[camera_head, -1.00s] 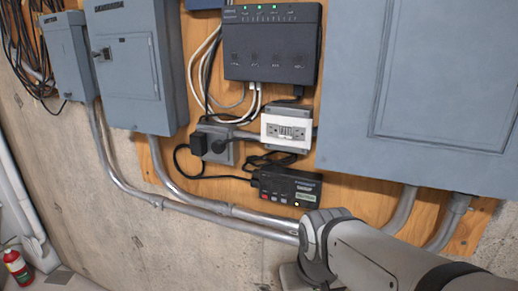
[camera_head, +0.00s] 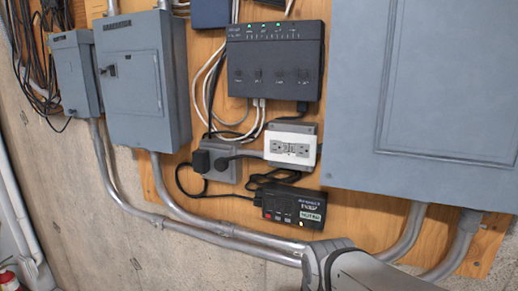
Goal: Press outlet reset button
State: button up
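The outlet (camera_head: 290,149) is a white-faced duplex receptacle in a grey box on the plywood board, near the middle of the head view. Small buttons sit at the centre of its face, too small to tell apart. My arm enters at the lower right, below the outlet and apart from it. My gripper's fingertips are not visible, so I cannot see whether it is open or shut.
A black router (camera_head: 275,62) is above the outlet. A second grey outlet box (camera_head: 217,160) with black plugs is left. A small black box (camera_head: 292,205) with buttons hangs below. A large grey panel (camera_head: 425,95) stands right. Metal conduits (camera_head: 180,222) run below.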

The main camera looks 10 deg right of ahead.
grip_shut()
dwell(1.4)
